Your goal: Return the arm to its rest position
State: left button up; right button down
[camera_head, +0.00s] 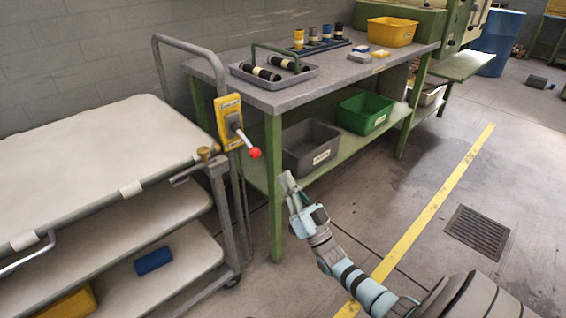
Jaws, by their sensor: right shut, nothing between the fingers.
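My right arm comes in from the bottom right, pale blue and grey with dark bands. Its gripper (288,182) points up and to the left, in front of the workbench's lower shelf. The gripper is shut and holds nothing. It shows in front of the green bench frame, to the right of the near bench leg; whether it touches anything cannot be told. My left gripper is not in view.
A white-shelved cart (95,150) stands at the left, with a red-knobbed lever (247,146) on a yellow plate near its corner. The workbench (300,95) carries a grey tray (247,72) and a yellow bin (391,32). Open floor (400,215) lies at the right.

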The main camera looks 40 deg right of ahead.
jog(key=shift+v, duration=0.8)
jog(key=shift+w+f, duration=0.15)
jog(key=shift+f, duration=0.05)
